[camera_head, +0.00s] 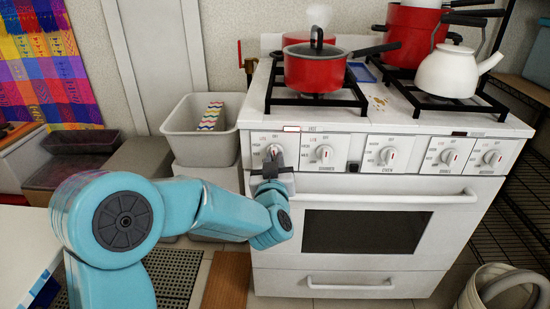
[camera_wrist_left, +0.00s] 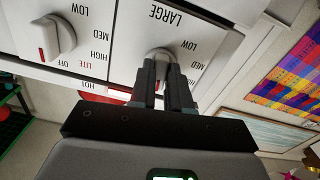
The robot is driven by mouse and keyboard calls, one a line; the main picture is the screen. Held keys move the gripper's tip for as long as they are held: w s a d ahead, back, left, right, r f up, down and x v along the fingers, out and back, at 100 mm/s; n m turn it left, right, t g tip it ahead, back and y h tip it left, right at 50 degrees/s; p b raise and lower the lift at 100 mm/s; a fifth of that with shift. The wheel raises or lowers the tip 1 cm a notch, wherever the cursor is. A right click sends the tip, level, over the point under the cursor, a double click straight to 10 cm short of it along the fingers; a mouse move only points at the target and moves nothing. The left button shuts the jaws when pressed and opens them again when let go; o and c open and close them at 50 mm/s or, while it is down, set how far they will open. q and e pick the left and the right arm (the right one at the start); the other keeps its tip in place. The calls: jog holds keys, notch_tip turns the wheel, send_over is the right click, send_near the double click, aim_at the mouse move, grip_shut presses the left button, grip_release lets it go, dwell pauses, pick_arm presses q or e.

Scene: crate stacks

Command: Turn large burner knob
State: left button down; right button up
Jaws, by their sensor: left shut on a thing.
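The large burner knob (camera_head: 273,151) is the leftmost knob on the front panel of the white stove (camera_head: 400,185). In the left wrist view the knob (camera_wrist_left: 160,54) sits beside the word LARGE, partly hidden by my fingers. My left gripper (camera_head: 271,165) is at this knob, its two dark fingers shut on it from the front. The left wrist view shows the fingers (camera_wrist_left: 164,75) on either side of the knob's grip. My right gripper is not in view.
Other knobs (camera_head: 324,154) line the panel to the right. The oven door handle (camera_head: 380,198) runs just below. A red pan (camera_head: 315,72) and a white kettle (camera_head: 448,72) stand on the burners. A grey bin (camera_head: 182,140) stands left of the stove.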

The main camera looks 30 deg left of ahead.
pick_arm(q)
jog(key=shift+m, duration=0.7)
jog(key=shift+m+p, duration=0.3)
jog(key=c, duration=1.1)
grip_release()
jog(key=b+v, duration=0.5)
jog(key=v, duration=1.1)
jog(key=shift+s, duration=0.25)
